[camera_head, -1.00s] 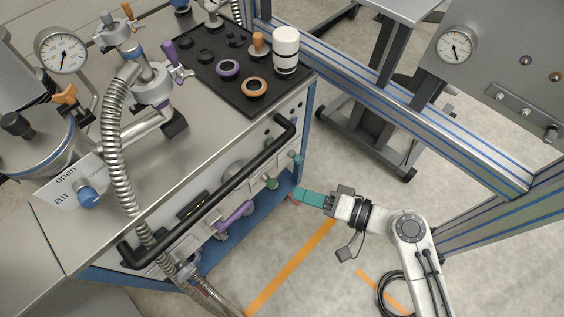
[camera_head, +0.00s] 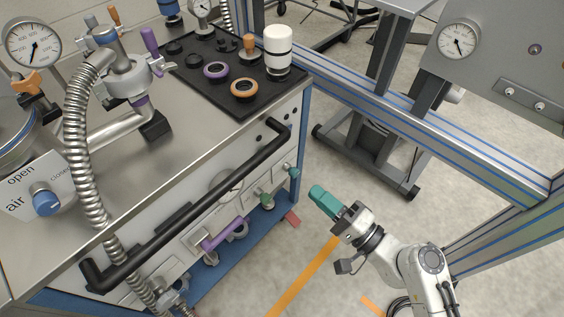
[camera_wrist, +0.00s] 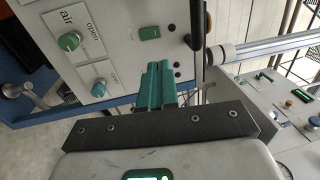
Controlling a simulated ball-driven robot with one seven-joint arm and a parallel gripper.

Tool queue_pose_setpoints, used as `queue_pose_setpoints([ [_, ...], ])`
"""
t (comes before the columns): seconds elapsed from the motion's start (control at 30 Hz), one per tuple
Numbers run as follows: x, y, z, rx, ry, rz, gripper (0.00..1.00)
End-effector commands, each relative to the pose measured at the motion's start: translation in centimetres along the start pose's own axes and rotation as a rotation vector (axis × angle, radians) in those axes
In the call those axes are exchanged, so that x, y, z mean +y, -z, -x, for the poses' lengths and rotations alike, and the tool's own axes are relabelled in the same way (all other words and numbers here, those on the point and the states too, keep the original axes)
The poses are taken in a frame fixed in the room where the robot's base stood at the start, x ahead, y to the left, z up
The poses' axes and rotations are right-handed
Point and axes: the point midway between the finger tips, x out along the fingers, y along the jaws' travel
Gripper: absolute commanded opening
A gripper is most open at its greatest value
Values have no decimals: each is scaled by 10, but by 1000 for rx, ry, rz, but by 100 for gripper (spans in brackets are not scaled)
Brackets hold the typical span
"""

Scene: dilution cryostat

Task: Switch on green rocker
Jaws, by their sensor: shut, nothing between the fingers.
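A green rocker (camera_wrist: 150,32) shows in the wrist view as a small green rectangle on the pale panel, near the panel's edge. Its on or off position is too small to tell. I cannot make it out in the head view. My gripper (camera_head: 322,200), with teal fingers, is shut and empty, out in the air to the right of the cabinet's front. In the wrist view the fingers (camera_wrist: 155,82) point toward the panel, below the rocker in the picture, and appear apart from it.
A black handrail (camera_head: 190,205) runs along the cabinet front. A purple handle (camera_head: 222,236) and a green knob (camera_head: 266,200) stick out below it. The wrist view shows an air knob (camera_wrist: 69,41). A blue-striped frame beam (camera_head: 420,125) stands at right.

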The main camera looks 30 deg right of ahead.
Motion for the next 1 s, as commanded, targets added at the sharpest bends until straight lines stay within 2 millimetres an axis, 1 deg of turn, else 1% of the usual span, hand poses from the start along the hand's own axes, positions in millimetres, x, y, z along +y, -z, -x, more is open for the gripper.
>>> queue_pose_setpoints([
  [0.17, -1, -1, -18, -4, 2, 0, 0],
  [0.5, -2, -1, -84, -4, 3, 1, 0],
  [0.7, -2, -1, -117, -3, 2, 1, 0],
  [0.83, -1, -1, -131, -2, 1, 1, 0],
  [1.0, 0, -1, -138, -2, 0, 0, 0],
])
